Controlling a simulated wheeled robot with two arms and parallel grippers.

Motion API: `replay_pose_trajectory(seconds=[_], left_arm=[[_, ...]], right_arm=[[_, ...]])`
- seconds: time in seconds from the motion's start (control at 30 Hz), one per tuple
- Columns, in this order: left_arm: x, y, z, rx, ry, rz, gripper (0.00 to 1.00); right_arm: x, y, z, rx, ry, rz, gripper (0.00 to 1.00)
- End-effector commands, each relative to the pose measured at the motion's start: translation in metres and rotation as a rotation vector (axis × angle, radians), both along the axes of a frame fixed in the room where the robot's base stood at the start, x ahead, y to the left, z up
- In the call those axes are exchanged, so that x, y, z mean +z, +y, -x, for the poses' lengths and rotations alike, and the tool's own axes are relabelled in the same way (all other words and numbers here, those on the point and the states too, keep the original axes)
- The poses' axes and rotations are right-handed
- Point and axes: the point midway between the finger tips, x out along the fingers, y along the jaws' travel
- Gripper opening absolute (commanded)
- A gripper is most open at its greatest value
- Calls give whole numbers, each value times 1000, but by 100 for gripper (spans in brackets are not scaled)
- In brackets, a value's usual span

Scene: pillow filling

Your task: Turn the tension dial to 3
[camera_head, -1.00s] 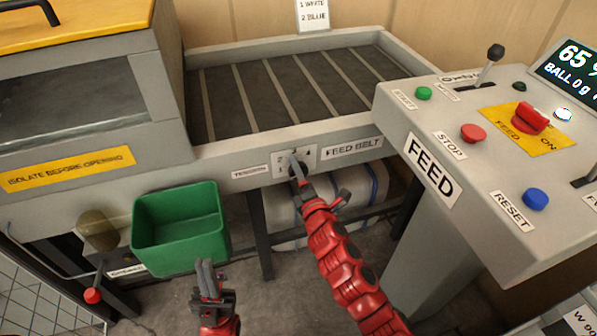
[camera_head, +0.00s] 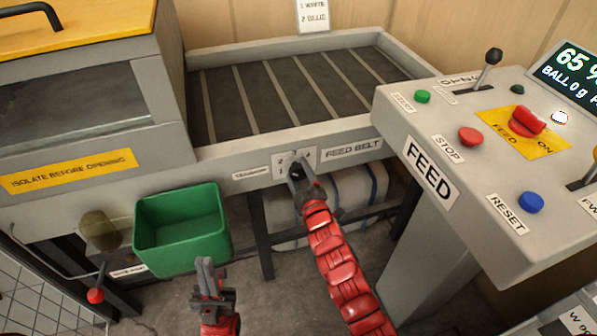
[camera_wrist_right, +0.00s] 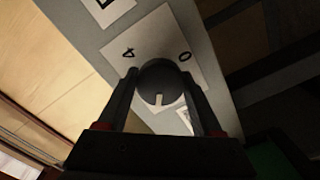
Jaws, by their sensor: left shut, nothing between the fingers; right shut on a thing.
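The tension dial (camera_wrist_right: 157,72) is a dark round knob with a white pointer mark on a white plate (camera_wrist_right: 180,38) on the feed belt's front rail. In the right wrist view its pointer faces toward the bottom of the picture. The 4 and the 0 on the plate show above it; the number at the pointer is hidden or unreadable. My right gripper (camera_wrist_right: 163,92) is shut on the dial, one finger on each side. It also shows in the head view (camera_head: 297,175). My left gripper (camera_head: 205,266) is shut and empty, low in front of the rail.
A green bin (camera_head: 180,232) hangs left, near my left gripper. The feed console (camera_head: 430,130) with buttons and levers stands right of my right arm. The slatted belt (camera_head: 285,90) lies behind the rail. A wrapped roll (camera_head: 345,190) lies below.

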Motion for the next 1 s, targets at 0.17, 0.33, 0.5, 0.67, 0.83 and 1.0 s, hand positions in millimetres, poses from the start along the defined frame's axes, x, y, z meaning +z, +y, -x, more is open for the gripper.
replay_pose_trajectory(seconds=[0.17,0.33,0.5,0.67,0.83,1.0], left_arm=[[4,0,0,0,0,0,0],[7,0,0,0,0,0,0],[7,0,0,0,0,0,0],[6,0,0,0,0,0,0],[3,0,0,0,0,0,0],[1,0,0,0,0,0,0]], right_arm=[[2,-1,-1,-2,50,-158,11],[1,-1,0,-2,99,-313,11],[1,-1,0,-2,148,-465,11],[0,-1,0,-1,192,-597,11],[-1,-1,0,-1,230,-715,11],[-1,-1,0,-1,261,-801,11]])
